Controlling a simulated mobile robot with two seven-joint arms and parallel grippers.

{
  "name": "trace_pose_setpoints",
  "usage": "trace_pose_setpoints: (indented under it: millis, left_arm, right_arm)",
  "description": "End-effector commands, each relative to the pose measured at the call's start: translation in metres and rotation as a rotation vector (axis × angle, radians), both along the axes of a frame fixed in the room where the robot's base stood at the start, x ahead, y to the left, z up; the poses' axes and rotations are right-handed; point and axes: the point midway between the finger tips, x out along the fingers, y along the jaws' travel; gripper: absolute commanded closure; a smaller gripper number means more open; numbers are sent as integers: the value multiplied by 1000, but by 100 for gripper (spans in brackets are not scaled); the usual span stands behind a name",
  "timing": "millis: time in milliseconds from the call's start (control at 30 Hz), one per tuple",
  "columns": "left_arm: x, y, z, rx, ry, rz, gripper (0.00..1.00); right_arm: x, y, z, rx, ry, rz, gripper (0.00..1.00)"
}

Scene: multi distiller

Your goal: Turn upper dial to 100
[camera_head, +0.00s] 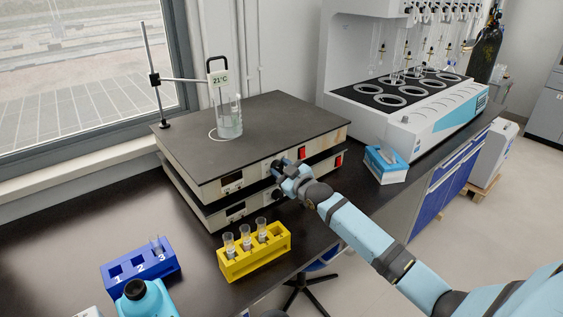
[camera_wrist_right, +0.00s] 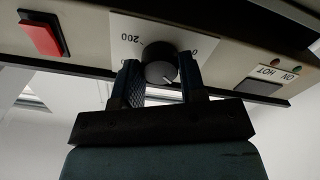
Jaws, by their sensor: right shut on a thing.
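The upper dial (camera_wrist_right: 160,57) is a dark round knob with a white pointer line, on the front of the upper hotplate (camera_head: 207,175). My right gripper (camera_wrist_right: 161,80) is shut on this dial, one finger on each side, and the wrist view is upside down. The pointer slants to the lower right in that picture. The label 200 shows to the left of the dial; the label on the right is partly covered by a finger. In the head view my right gripper (camera_head: 284,168) hides most of the dial. My left gripper is not in view.
A red switch (camera_head: 302,154) sits right of the dial. A second hotplate (camera_head: 215,216) lies below. A glass beaker (camera_head: 229,118) stands on the top plate beside a stand. A yellow rack (camera_head: 253,262) with tubes and a blue rack (camera_head: 140,275) stand in front.

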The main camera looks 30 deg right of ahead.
Motion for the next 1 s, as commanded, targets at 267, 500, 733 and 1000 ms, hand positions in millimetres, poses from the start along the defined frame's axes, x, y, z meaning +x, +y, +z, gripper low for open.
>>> trace_pose_setpoints:
  millis: [267,500,733,1000]
  left_arm:
    - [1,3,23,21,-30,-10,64]
    - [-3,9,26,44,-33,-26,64]
    - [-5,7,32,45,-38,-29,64]
    - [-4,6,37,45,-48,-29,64]
  right_arm:
    - [0,0,2,262,23,-1,86]
    - [0,0,1,488,41,-1,86]
    - [0,0,1,685,55,0,86]
    - [0,0,0,853,69,0,86]
